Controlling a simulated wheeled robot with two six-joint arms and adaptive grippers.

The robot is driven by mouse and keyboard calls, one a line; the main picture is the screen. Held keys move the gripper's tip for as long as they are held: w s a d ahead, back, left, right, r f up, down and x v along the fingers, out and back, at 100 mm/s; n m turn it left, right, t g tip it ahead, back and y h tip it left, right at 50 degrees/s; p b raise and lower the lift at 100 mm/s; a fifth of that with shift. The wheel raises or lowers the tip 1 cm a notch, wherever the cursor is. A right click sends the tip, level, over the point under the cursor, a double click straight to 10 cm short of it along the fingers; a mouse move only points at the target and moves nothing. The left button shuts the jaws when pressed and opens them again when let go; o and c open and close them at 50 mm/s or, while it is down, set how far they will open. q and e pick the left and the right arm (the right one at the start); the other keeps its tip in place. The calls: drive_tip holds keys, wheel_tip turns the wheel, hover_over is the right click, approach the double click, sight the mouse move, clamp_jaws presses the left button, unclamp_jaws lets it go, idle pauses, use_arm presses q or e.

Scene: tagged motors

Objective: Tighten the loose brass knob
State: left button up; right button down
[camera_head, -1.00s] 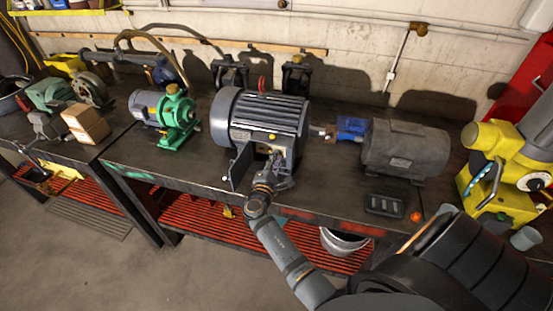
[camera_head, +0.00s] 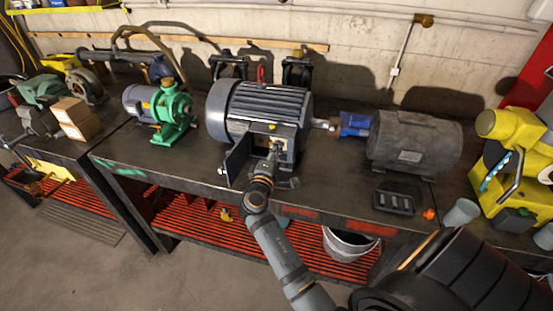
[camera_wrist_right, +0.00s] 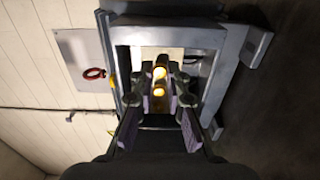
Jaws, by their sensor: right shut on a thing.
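A large grey finned motor (camera_head: 265,103) stands on the workbench with an open terminal box (camera_head: 290,143) on its front. The box door (camera_head: 236,160) hangs open to the left. My right gripper (camera_head: 276,150) reaches into the box from the front. In the right wrist view, my gripper's fingers (camera_wrist_right: 160,96) close in around small brass pieces (camera_wrist_right: 159,92) inside the box frame (camera_wrist_right: 218,70). The gripper is shut on the brass knob, whose outline is mostly hidden between the fingers. My left gripper is not in view.
A green pump (camera_head: 174,112) stands left of the motor, and a dark motor (camera_head: 415,145) with a blue coupling (camera_head: 355,124) stands right. A black tray (camera_head: 394,201) lies near the bench's front edge. A yellow machine (camera_head: 525,150) stands far right.

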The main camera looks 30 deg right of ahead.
drive_tip(key=shift+f+m+b, duration=0.1)
drive_tip(key=shift+m+b, duration=0.5)
drive_tip(key=shift+b, duration=0.1)
drive_tip(key=c, duration=1.3)
unclamp_jaws()
